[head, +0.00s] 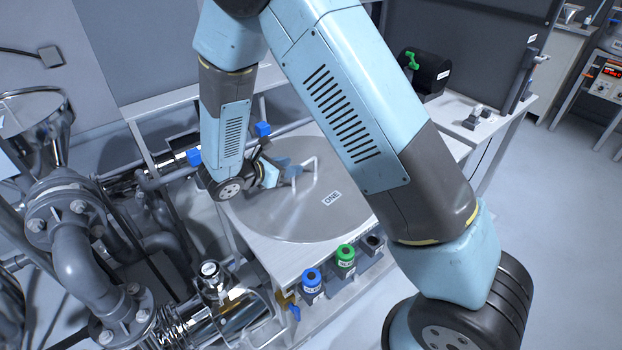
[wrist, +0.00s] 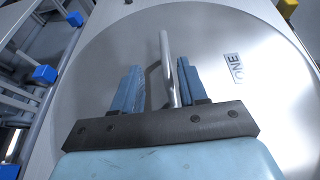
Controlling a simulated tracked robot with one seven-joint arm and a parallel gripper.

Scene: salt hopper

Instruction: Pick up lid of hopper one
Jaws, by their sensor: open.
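The lid of hopper one (head: 290,215) is a large round metal disc with a "ONE" label (head: 331,198). It lies flat on the pale bench. A thin bar handle (head: 314,165) stands up from it. My gripper (head: 292,172) is low over the lid at the handle, partly hidden by my arm in the head view. In the wrist view the gripper (wrist: 158,80) is open, and the handle (wrist: 168,70) runs between its two blue fingers. I see a gap between the left finger and the handle; the right finger is close to it, and contact cannot be told.
Blue blocks (head: 263,129) sit behind the lid. Grey pipework (head: 85,250) crowds the left. Open floor (head: 560,220) lies at the right.

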